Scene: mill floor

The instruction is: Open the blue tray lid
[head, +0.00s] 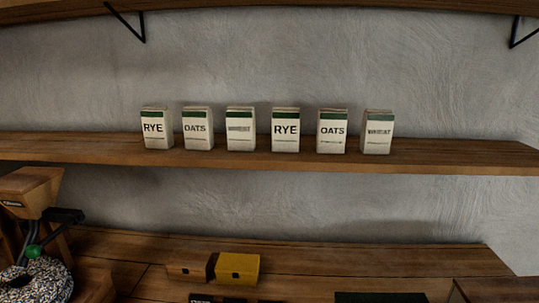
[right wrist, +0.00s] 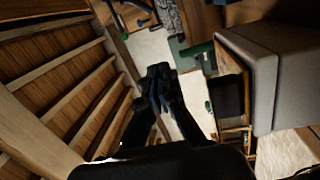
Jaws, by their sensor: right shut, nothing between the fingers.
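I cannot make out a blue tray or its lid in either view. My right gripper (right wrist: 160,72) shows in the right wrist view, with its dark fingers together and nothing between them. It is over a pale surface, beside a slatted wooden structure, and I see it touching nothing. My left gripper does not clearly show in either view.
In the head view, several RYE, OATS and wheat packets stand on a wooden shelf (head: 440,155). Below are a brown box (head: 188,267), a yellow box (head: 238,268) and a mill with a wooden hopper (head: 30,190). A grey block (right wrist: 285,80) shows in the right wrist view.

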